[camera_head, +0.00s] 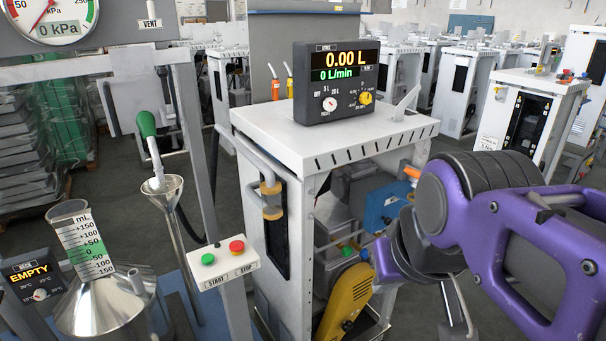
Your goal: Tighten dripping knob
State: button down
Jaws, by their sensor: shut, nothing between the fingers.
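The dispenser's dark control box (336,83) stands on a white cabinet top and reads 0.00 L and 0 L/min. Its front has a white knob with a red mark (330,104) and a yellow knob (365,98). A nozzle with a green grip (147,124) points down into a narrow metal funnel (162,190). I see no drip, and I cannot tell which knob is the dripping one. My purple and grey arm fills the right side, to the right of the cabinet.
A measuring vessel (84,245) with a wide metal cone stands lower left, beside a small panel reading EMPTY (35,274). A START/STOP box (223,263) stands before the white cabinet (290,130). A yellow guard (346,303) shows inside its open side. More cabinets fill the background.

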aim_at(364, 252)
jog(key=l+z, duration=0.1)
jog(key=z, duration=0.3)
jog(key=i+j+z, duration=0.2)
jog(key=j, duration=0.25)
jog(key=i+l+u, duration=0.25)
jog(key=j+z, duration=0.15)
jog(key=i+l+u, duration=0.2)
jog(key=i+l, duration=0.15)
